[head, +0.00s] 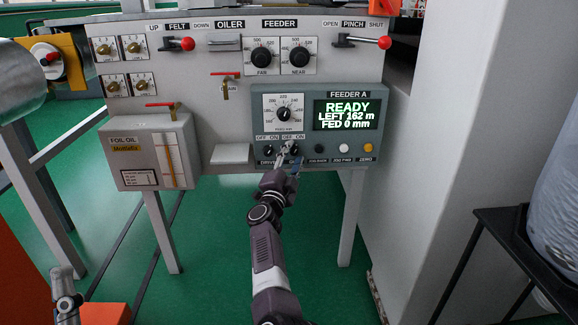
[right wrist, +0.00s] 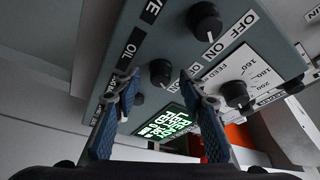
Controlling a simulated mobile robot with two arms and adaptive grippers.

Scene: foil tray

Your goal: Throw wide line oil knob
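The line oil knob is a small black knob on the grey FEEDER A panel (head: 345,92), under the right OFF/ON label. In the head view my right gripper (head: 289,157) covers most of it. In the right wrist view the black knob (right wrist: 160,71) shows beyond and between the two fingertips, beside the OIL label. My right gripper (right wrist: 156,82) is open, its blue-padded fingers spread either side of the knob. Contact cannot be told, nor can the knob's pointer direction. Part of my left arm (head: 66,300) shows low at the left; its finger state is unclear.
The drive knob (head: 268,150) sits just left of my gripper, and the big feed dial (head: 284,113) above. Small black, white and yellow buttons line the right. The display (head: 347,115) reads READY, LEFT 162 m, FED 0 mm. A foil oil box (head: 150,125) hangs left.

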